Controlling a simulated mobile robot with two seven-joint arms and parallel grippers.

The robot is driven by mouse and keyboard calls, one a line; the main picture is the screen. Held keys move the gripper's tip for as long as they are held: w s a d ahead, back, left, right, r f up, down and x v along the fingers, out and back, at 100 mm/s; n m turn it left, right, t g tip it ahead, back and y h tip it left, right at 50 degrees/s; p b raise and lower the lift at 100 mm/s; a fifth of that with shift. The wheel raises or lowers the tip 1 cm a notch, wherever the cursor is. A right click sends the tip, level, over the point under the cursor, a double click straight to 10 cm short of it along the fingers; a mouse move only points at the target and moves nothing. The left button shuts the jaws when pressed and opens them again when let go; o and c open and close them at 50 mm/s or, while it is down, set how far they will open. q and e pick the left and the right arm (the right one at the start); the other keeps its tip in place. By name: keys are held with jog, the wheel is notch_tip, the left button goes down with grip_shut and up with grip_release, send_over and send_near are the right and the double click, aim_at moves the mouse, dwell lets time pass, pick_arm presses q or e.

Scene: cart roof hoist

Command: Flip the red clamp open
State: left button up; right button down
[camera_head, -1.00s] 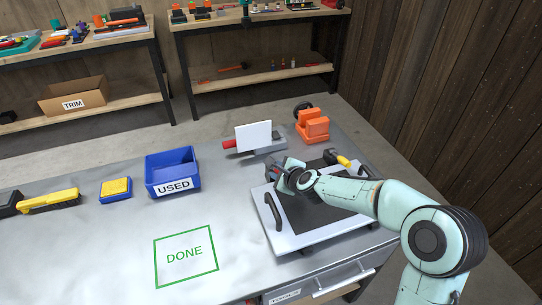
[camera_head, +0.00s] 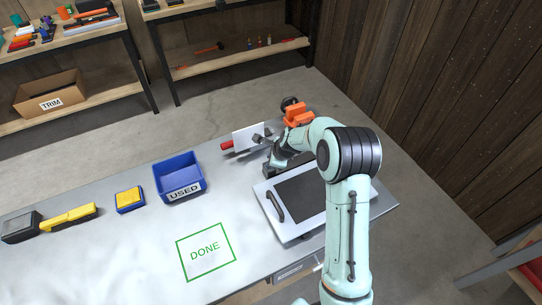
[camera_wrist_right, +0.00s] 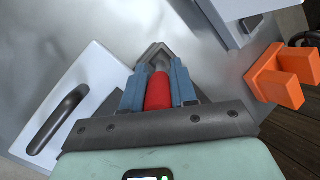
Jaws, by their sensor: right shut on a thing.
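In the right wrist view, my right gripper (camera_wrist_right: 158,92) is shut on a red cylindrical handle (camera_wrist_right: 158,91) between its blue fingers. A grey, angular metal part (camera_wrist_right: 154,54) shows just beyond the handle; I cannot tell how they join. In the head view my right arm reaches to the back left of the white panel, and its wrist hides most of the gripper and the handle. Another red handle (camera_head: 227,145) sticks out left of a grey fixture with an upright white plate (camera_head: 244,140). My left gripper is not in view.
The white panel (camera_head: 301,234) with a dark centre and black handle (camera_head: 275,206) lies below the arm. An orange block fixture (camera_head: 298,116) stands behind it. A blue USED bin (camera_head: 178,176) is to the left. The green DONE square (camera_head: 205,251) is empty.

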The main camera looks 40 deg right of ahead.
jog(key=shift+w+a+r+g+p, duration=0.1)
jog(key=shift+w+r+g+p, duration=0.25)
jog(key=shift+w+r, duration=0.35)
jog(key=shift+w+f+g+y+p, duration=0.25)
jog(key=shift+w+g+y+p, duration=0.1)
jog(key=shift+g, duration=0.5)
jog(key=shift+w+d+f+g, duration=0.1)
jog(key=shift+w+d+g, duration=0.2)
jog(key=shift+g, duration=0.5)
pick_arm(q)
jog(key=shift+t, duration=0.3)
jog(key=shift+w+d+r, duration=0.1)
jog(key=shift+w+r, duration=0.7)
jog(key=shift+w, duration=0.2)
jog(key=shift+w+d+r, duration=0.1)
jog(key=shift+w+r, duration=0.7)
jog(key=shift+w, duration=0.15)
pick_arm(e)
jog(key=shift+w+d+f+g+y, duration=0.15)
jog(key=shift+w+g+y, duration=0.2)
jog(key=shift+g, duration=0.4)
jog(key=shift+w+d+f+g+y, duration=0.1)
jog(key=shift+w+g+y, duration=0.2)
jog(key=shift+g, duration=0.45)
jog(key=shift+w+g, duration=0.1)
jog(key=shift+g, duration=0.2)
jog(key=c, duration=0.9)
grip_release()
